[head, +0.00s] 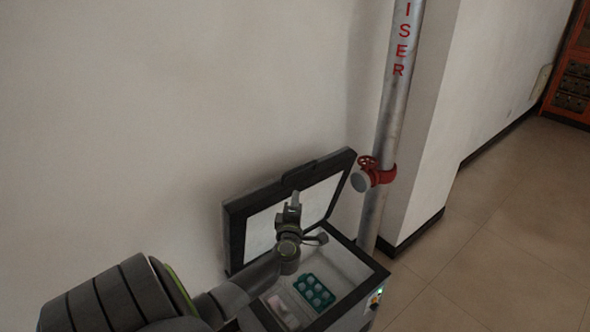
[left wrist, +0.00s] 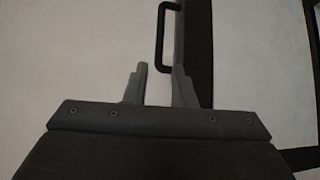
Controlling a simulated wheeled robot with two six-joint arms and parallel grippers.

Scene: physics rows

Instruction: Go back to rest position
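My left gripper (head: 293,207) is raised in front of the open lid (head: 337,187) of a dark-rimmed chest. In the left wrist view, its two fingers (left wrist: 158,72) stand apart with nothing between them. In that view a black handle (left wrist: 162,42) and dark lid edge (left wrist: 200,45) appear beyond the fingertips; I see no grip on them. My right gripper is not in view.
The chest (head: 353,298) holds a teal tray (head: 314,292) with round wells and a pale pinkish item (head: 283,310). A grey riser pipe (head: 391,115) with a red valve (head: 376,172) stands beside it. Floor (head: 500,240) at right is clear.

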